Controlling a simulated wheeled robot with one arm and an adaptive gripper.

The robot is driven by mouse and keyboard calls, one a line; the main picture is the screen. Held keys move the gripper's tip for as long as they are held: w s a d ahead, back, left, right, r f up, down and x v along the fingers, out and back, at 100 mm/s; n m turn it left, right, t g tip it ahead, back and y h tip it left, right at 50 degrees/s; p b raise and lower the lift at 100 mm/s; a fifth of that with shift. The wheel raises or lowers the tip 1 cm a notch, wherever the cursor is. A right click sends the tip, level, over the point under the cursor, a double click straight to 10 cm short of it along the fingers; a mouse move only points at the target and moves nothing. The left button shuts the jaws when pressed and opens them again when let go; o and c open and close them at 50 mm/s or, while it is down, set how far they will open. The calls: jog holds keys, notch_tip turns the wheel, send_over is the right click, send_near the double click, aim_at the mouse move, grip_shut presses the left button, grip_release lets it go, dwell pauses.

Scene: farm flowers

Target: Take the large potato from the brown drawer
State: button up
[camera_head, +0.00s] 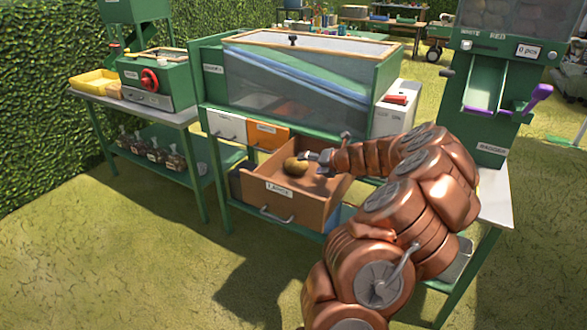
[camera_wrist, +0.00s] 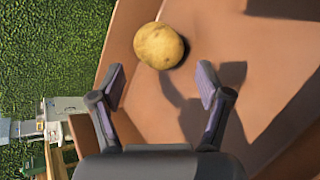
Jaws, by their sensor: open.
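The brown drawer (camera_head: 330,204) is pulled out from the green bench and carries a "LARGE" label on its front. A large potato (camera_head: 296,166) lies inside it, near the left wall. The potato also shows in the wrist view (camera_wrist: 159,46), resting on the drawer floor just beyond my fingertips. My gripper (camera_head: 312,156) reaches into the drawer from the right, beside the potato. In the wrist view my gripper (camera_wrist: 160,82) has its two fingers spread and nothing between them. The potato is ahead of the gap, apart from both fingers.
A white drawer (camera_head: 227,127) and an orange drawer (camera_head: 268,135) sit shut in the bench. A table with a yellow tray (camera_head: 96,82) stands at the left. A green dispenser with a purple handle (camera_head: 538,97) stands at the right. Grass in front is clear.

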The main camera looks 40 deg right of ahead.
aim_at(304, 164)
jog(key=shift+b+x, duration=0.45)
jog(key=shift+x, duration=2.35)
jog(key=shift+r, duration=0.1)
jog(key=c, duration=1.2)
